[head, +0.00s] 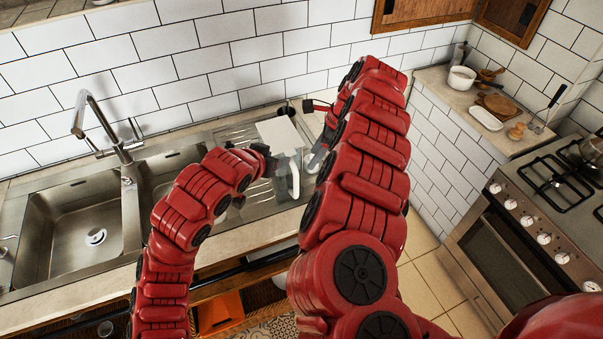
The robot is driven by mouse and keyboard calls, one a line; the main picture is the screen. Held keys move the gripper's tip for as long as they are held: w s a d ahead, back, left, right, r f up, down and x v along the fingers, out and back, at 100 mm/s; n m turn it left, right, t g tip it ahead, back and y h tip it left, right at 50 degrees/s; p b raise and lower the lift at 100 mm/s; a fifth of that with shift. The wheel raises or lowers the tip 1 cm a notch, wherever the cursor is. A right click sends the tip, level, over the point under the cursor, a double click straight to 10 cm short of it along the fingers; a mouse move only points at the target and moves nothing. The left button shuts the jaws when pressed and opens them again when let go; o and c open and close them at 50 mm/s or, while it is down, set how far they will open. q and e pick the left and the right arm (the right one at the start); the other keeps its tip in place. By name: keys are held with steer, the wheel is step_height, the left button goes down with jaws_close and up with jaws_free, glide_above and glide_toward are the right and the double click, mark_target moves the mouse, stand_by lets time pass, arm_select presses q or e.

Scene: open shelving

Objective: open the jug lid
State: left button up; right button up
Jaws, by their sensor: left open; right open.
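The jug (294,181) stands on the drainboard right of the sink, with a clear body and a white handle facing me. Its flat white lid (279,136) shows at the top; I cannot tell whether it is closed or tilted up. My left gripper (262,160) is open at the jug's left side, close to the lid's lower left edge; contact is unclear. My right gripper (314,132) is open just right of the lid, partly hidden by my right arm. The jug's lower left part is partly hidden by my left gripper.
A double steel sink (75,225) with a tall faucet (97,125) lies to the left. A tiled wall stands close behind the jug. A stove (545,205) and a counter with a white pot (461,79) and small kitchenware are at the right.

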steer(key=s+x, duration=0.1)
steer(key=x, duration=0.7)
glide_above(297, 199)
steer(key=shift+w+f, duration=0.2)
steer(key=shift+f, duration=1.2)
steer(key=shift+w+f, duration=0.2)
steer(key=shift+f, duration=1.15)
jaws_close()
